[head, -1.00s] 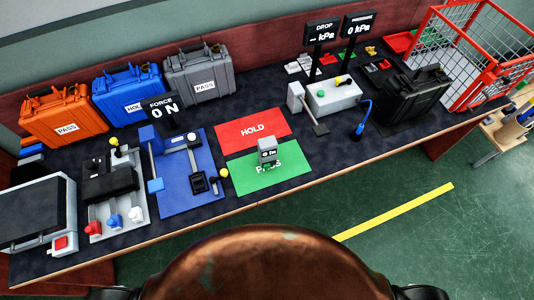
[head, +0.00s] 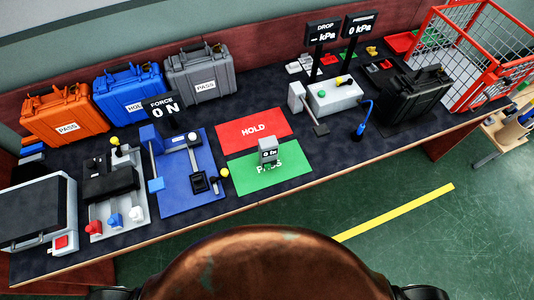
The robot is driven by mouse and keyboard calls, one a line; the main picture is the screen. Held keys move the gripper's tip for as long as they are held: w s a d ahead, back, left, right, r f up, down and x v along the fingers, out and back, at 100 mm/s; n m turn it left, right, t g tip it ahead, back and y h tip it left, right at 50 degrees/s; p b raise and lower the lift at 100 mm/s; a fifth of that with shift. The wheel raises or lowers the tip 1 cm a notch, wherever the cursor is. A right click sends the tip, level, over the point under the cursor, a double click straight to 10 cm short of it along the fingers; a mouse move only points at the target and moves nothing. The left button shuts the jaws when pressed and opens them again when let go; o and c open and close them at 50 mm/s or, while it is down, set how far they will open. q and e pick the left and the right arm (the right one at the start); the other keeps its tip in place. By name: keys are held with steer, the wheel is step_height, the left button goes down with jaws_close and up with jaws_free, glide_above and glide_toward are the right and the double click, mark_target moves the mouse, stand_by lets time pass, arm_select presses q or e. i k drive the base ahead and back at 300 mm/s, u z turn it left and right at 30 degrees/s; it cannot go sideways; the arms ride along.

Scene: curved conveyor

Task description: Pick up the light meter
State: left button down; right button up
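A small grey device with a little display (head: 267,152), which looks like the light meter, stands upright at the upper part of the green PASS mat (head: 290,180). Its display text is too small to read surely. The red HOLD mat (head: 253,131) lies just behind the green one. Neither of my grippers shows in the head view.
Left of the mats is a blue test fixture (head: 190,192) with a FORCE display (head: 162,108). Orange (head: 64,116), blue (head: 131,91) and grey (head: 200,72) cases stand along the back. A red wire cage (head: 462,55) stands at the right. The bench front by the green mat is clear.

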mark_target(268, 146)
steer(key=k, duration=0.5)
steer(key=u, duration=1.9)
steer(key=i, duration=1.35)
steer(key=z, duration=1.95)
